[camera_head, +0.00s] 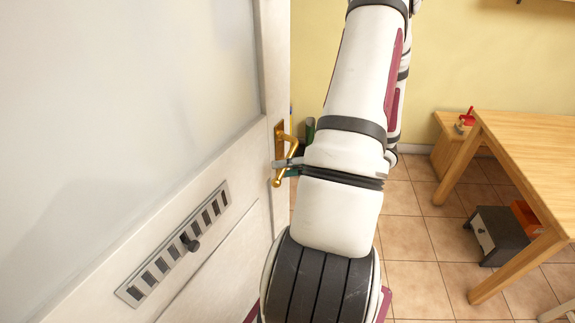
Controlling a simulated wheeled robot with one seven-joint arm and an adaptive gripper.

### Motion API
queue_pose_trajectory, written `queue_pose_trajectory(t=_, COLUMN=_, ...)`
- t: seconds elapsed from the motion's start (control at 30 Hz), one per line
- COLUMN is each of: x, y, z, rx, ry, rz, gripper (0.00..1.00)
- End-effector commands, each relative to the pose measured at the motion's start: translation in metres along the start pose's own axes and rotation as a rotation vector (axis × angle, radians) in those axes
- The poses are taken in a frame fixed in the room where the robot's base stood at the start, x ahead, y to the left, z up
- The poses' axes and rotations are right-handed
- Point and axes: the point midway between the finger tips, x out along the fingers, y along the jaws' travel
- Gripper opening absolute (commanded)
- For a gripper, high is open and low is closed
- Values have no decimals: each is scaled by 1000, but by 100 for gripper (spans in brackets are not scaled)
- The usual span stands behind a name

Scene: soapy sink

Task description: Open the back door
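The white door (225,240) fills the left side of the view, with a large frosted glass panel and a slotted metal vent low on it. A brass handle (280,140) is mounted near the door's right edge. My gripper (286,163) is at the handle, with a grey fingertip overlapping it. My own white arm hides most of the gripper, so its opening and any grip on the handle cannot be made out. I cannot tell whether the door is latched or ajar.
A wooden table (530,150) stands at the right, with a dark grey box (497,235) and an orange box (526,218) beneath it. A wooden bench (447,150) bears a red object. The tiled floor (415,265) between my arm and the table is clear.

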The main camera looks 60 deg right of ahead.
Motion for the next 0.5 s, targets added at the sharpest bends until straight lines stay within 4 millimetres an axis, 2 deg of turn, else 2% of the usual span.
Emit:
queue_pose_trajectory(t=0.17, x=-23, y=-2, z=1, rx=-2, ry=-3, rz=-8, gripper=35)
queue_pose_trajectory(t=0.5, x=-91, y=-1, z=1, rx=-2, ry=-4, rz=-6, gripper=35)
